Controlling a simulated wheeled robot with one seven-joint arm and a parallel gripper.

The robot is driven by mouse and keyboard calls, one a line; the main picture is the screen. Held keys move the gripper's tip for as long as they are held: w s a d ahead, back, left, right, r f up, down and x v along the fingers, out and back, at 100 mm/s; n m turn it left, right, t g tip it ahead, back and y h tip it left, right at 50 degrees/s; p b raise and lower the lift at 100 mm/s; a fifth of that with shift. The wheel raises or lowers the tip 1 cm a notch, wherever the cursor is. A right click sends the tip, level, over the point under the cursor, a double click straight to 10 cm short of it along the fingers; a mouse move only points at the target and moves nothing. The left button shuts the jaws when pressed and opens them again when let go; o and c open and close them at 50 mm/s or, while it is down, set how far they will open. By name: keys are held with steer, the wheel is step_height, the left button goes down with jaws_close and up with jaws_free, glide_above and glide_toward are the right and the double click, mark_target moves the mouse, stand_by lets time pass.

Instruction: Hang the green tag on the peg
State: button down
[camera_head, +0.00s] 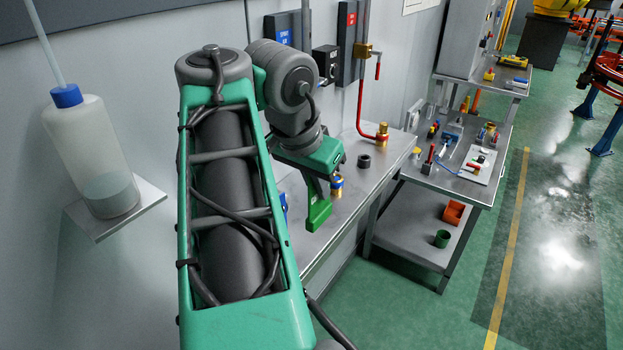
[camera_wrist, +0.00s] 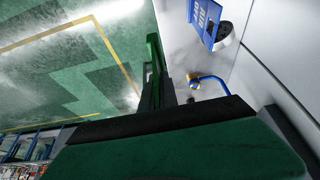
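My gripper (camera_head: 317,186) hangs over the metal bench and points down. A bright green flat piece, apparently the green tag (camera_head: 319,215), sits at its fingertips, and the fingers look shut on it. In the wrist view a thin green strip (camera_wrist: 153,50), seen nearly edge-on, stands out beyond the dark fingers. The tag's hole cannot be made out. I cannot clearly pick out the peg in either view; my arm hides part of the wall and bench.
The bench (camera_head: 378,170) carries a dark ring (camera_head: 364,161) and a red pipe with brass fittings (camera_head: 382,132). A blue sign panel (camera_head: 283,28) and a red sign panel (camera_head: 350,20) are on the wall. A bottle (camera_head: 95,155) stands on a left shelf.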

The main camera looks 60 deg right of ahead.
steer(key=shift+w+d+f+b, duration=0.45)
steer(key=shift+w+d+f, duration=0.7)
steer(key=shift+d+f, duration=0.95)
steer(key=shift+w+d+f+b, duration=0.45)
steer(key=shift+w+d+f, duration=0.7)
steer(key=shift+d+f, duration=0.85)
steer(key=shift+w+d+f+b, duration=0.45)
steer(key=shift+w+d+f, duration=0.7)
steer(key=shift+d+f, duration=0.95)
steer(key=c, duration=1.6)
jaws_free()
steer(key=shift+a+f, duration=0.3)
steer(key=shift+a, duration=0.1)
steer(key=shift+c, duration=0.2)
steer(key=shift+r, duration=0.1)
